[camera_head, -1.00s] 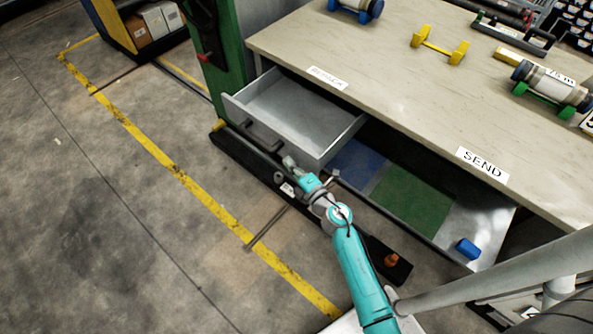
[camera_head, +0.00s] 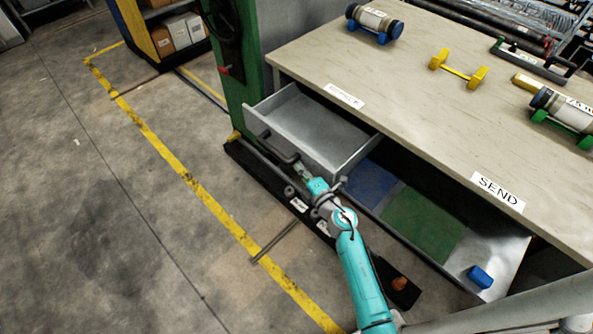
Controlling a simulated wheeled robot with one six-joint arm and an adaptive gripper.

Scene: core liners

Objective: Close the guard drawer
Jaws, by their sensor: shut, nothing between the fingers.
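The guard drawer (camera_head: 318,128) is a grey, empty metal drawer, pulled out from under the left end of the workbench. Its dark bar handle (camera_head: 278,150) is on the front panel, facing the floor aisle. My gripper (camera_head: 302,172), at the end of the teal arm, is close to the front panel, just right of and below the handle. It is small in the picture, its fingers look together, and I see nothing held. I cannot tell whether it touches the panel.
The workbench top (camera_head: 420,110) carries a yellow stand (camera_head: 458,70) and core cylinders on cradles. A lower tray with blue and green areas (camera_head: 420,220) holds a blue block (camera_head: 480,277), right of the drawer. A green post (camera_head: 240,70) stands left. Open floor (camera_head: 120,230) lies in front.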

